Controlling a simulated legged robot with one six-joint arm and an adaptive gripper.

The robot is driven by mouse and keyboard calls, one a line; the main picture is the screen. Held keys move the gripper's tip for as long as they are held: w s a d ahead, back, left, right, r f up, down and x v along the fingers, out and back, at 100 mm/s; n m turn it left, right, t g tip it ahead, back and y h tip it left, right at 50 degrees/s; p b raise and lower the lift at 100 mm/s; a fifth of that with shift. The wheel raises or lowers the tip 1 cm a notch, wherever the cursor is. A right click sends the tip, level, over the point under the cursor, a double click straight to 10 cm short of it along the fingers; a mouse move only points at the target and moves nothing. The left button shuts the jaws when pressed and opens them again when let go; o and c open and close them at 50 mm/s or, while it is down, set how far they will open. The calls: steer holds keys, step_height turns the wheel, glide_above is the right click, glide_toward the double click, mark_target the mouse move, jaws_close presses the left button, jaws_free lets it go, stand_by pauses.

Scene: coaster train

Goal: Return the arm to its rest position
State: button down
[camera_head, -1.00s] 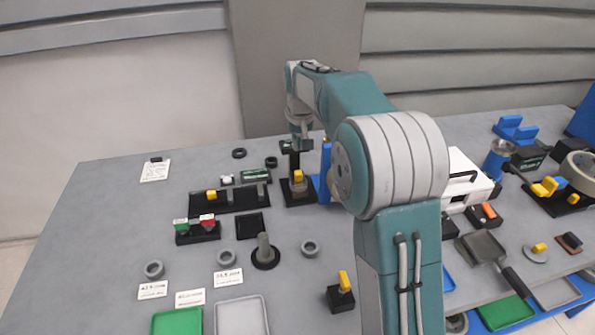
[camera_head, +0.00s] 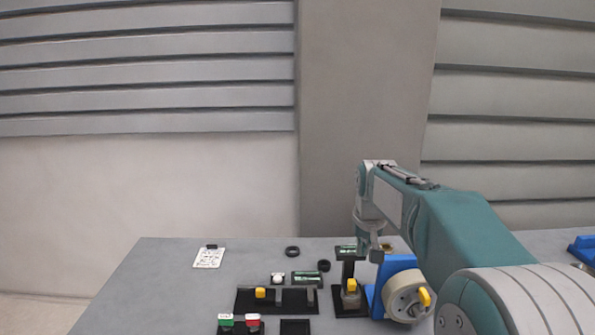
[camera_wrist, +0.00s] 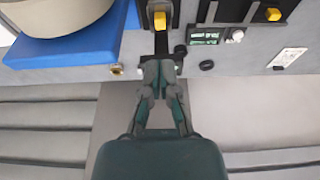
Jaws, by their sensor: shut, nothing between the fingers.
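My arm reaches out from the lower right of the head view over the far part of the grey table (camera_head: 165,290). My gripper (camera_head: 376,256) hangs at its end, pointing down, close to a black stand with a yellow lever (camera_head: 351,286). In the wrist view my gripper (camera_wrist: 160,68) is shut, its green fingers together with nothing between them. The black stand (camera_wrist: 159,42) lies just past the fingertips there. Whether the fingers touch it I cannot tell.
A blue bracket with a round cream drum (camera_head: 405,296) stands right beside the gripper. A black rack with a yellow lever (camera_head: 262,294) is to the left, with black rings (camera_head: 292,251) behind. A white card (camera_head: 209,257) lies far left. Space above the table is clear.

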steer(key=s+r+t, duration=0.1)
steer(key=s+r, duration=0.3)
steer(key=s, duration=1.1)
steer(key=s+f, duration=0.3)
steer(key=s, duration=0.5)
steer(key=s+f+t, duration=0.1)
steer(key=s+f, duration=0.2)
steer(key=s, duration=0.4)
steer(key=shift+s+t, duration=0.3)
steer(key=shift+s, duration=0.05)
